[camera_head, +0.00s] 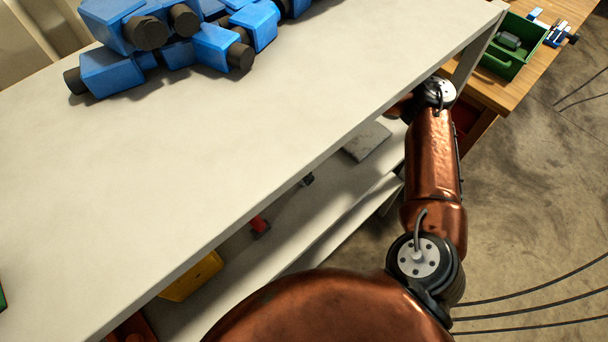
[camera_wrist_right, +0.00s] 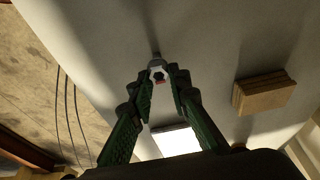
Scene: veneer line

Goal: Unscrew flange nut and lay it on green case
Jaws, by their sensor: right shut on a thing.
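In the wrist view my right gripper (camera_wrist_right: 161,82) has its green fingers closing in on a small pale nut-like piece, the flange nut (camera_wrist_right: 156,66), with a dark hole and a reddish spot. A short grey stub shows just above the nut, against a pale surface. I cannot tell whether the nut is still threaded on it. In the head view my right arm reaches in at the bench's right edge, and its gripper is hidden there. A green open case (camera_head: 494,65) with grey pieces in it stands at the top right. My left gripper is not in view.
Blue blocks with black ends (camera_head: 215,50) lie piled at the back of the pale bench (camera_head: 190,165). Under it are a yellow item (camera_head: 192,277) and a grey slab (camera_head: 367,141). A wooden table (camera_head: 560,50) bears the case. Brown blocks (camera_wrist_right: 264,94) show in the wrist view.

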